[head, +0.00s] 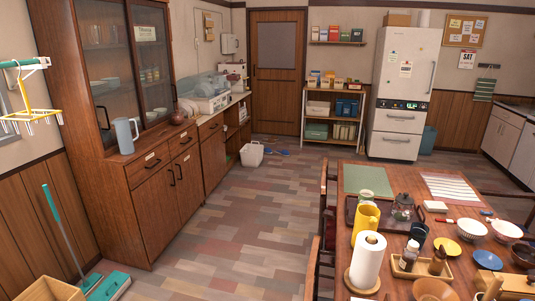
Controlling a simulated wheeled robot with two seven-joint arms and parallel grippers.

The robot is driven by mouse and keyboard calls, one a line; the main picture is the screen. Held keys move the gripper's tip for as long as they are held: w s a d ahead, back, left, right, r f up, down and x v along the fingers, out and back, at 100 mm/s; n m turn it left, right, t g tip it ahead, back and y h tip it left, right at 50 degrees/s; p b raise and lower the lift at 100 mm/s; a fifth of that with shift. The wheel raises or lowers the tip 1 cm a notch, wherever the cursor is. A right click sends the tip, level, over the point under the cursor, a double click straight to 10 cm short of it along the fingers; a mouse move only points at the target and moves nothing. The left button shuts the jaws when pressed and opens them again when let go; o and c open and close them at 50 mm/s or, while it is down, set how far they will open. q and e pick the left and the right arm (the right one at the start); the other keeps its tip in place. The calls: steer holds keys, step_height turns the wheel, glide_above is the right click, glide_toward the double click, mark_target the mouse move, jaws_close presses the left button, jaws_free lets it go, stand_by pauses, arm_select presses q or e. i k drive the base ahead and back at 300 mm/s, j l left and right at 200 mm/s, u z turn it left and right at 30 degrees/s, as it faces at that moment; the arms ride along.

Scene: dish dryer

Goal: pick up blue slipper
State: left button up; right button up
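Small blue shapes that look like a pair of slippers lie on the floor in front of the brown door, in the far middle of the head view. The right blue slipper (283,153) and the left blue slipper (269,151) are close together, just right of a white bin. They are too small to make out in detail. Neither of my grippers is in view.
The white bin (252,154) stands by the low cabinet. A tall wooden cabinet (155,200) lines the left. A table (395,285) with dishes and chairs fills the right front. The tiled floor (240,220) between them is clear up to the door (277,75).

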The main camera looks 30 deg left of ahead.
mark_target(266, 149)
steer(key=u, duration=0.5)
steer(key=i+j, duration=0.1)
steer(key=j, duration=0.25)
steer(key=i+j+u, duration=0.1)
steer(key=j, duration=0.25)
steer(key=i+j, duration=0.1)
steer(key=j, duration=0.25)
steer(key=i+j+u, duration=0.1)
steer(key=j, duration=0.25)
steer(key=i+j, duration=0.25)
steer(key=i, duration=0.2)
steer(key=i+j, duration=0.3)
steer(key=i, duration=0.15)
steer(key=i+j, duration=0.25)
steer(key=i, duration=0.2)
steer(key=i+j+z, duration=0.1)
steer(key=i+z, duration=0.2)
steer(key=i, duration=3.25)
steer(key=i+j, duration=0.1)
steer(key=i, duration=1.15)
steer(key=i+l+z, duration=0.2)
steer(key=i+z, duration=0.15)
steer(key=i, duration=0.7)
steer(key=i+j+z, duration=0.15)
steer(key=i+z, duration=0.25)
steer(key=i, duration=0.7)
